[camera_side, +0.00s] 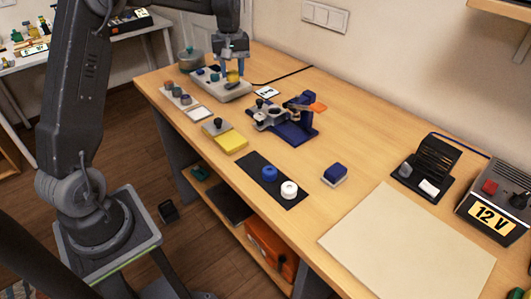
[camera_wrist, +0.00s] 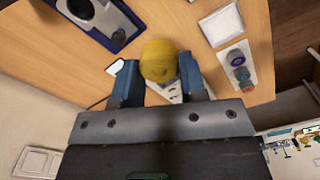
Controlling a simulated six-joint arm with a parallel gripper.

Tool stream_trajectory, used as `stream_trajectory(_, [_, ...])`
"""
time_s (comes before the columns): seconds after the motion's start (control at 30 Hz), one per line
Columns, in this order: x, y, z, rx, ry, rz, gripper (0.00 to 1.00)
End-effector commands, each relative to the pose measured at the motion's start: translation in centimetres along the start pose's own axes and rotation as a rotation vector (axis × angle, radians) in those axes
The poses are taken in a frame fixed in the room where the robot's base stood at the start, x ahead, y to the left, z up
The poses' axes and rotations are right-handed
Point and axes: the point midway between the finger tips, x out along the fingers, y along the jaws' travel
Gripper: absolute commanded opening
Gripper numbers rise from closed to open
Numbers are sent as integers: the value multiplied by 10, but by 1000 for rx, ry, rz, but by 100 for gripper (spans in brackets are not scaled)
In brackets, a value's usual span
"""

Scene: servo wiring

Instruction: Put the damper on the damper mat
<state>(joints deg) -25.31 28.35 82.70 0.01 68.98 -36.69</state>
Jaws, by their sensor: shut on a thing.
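My gripper (camera_side: 231,69) has blue fingers and is shut on a yellow round piece, which I take as the damper (camera_side: 233,76). In the wrist view the damper (camera_wrist: 158,58) sits between the two fingertips (camera_wrist: 160,72). It is over or on the front end of a pale block; I cannot tell whether it touches.
A pale block (camera_side: 228,92) holds small parts. A tray of knobs (camera_side: 180,98) and a white pad (camera_side: 199,114) lie left of it. A blue fixture (camera_side: 294,132) stands right of the yellow pad. A black strip (camera_side: 256,162) carries blue and white pieces.

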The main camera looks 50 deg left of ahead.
Motion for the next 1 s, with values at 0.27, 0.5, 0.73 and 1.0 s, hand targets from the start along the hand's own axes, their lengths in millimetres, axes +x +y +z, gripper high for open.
stream_trajectory(0.27, [8, -38, 67, 180, 1, 0, 15])
stream_trajectory(0.5, [22, -69, 116, 310, 2, 0, 15])
stream_trajectory(0.73, [33, -74, 136, 357, 1, -1, 15])
stream_trajectory(1.0, [66, -29, 167, 362, -2, -3, 15])
